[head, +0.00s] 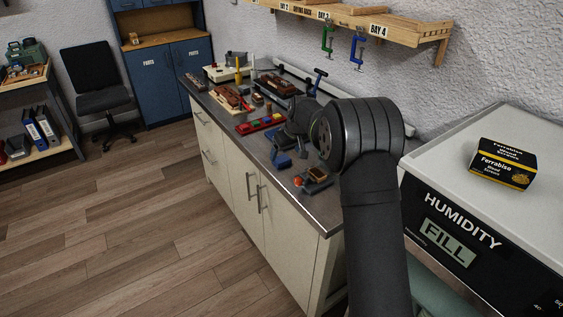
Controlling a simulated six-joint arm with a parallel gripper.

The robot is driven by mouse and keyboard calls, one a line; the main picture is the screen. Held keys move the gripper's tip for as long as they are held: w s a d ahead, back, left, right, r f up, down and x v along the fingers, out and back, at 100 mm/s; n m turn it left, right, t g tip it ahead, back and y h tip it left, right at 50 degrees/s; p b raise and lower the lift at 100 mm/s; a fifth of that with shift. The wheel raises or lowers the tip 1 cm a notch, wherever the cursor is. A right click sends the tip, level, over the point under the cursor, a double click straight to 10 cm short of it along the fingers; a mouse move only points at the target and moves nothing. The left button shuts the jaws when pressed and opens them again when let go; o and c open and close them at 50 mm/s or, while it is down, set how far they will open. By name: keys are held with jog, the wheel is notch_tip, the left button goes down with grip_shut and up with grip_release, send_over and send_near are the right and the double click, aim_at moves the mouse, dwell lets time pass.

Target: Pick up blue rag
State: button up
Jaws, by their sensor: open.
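A small blue cloth-like thing, apparently the blue rag (283,160), lies on the worktop near its front edge. My gripper (280,139) is low over the worktop, just behind the blue rag in the picture. It is open, and I see nothing held in it. My dark arm reaches in from the lower right and hides part of the worktop behind it. The fingertips are small and dark, so I cannot tell whether they touch anything.
A humidity cabinet (470,215) with a screw box (500,162) stands right. A shelf (365,22) with clamps hangs above.

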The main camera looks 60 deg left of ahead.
aim_at(283, 160)
jog(key=x, duration=0.5)
jog(key=shift+w+d, duration=0.1)
jog(key=shift+d, duration=0.05)
jog(key=c, duration=1.1)
jog(key=shift+o, duration=0.2)
jog(key=shift+r, duration=0.1)
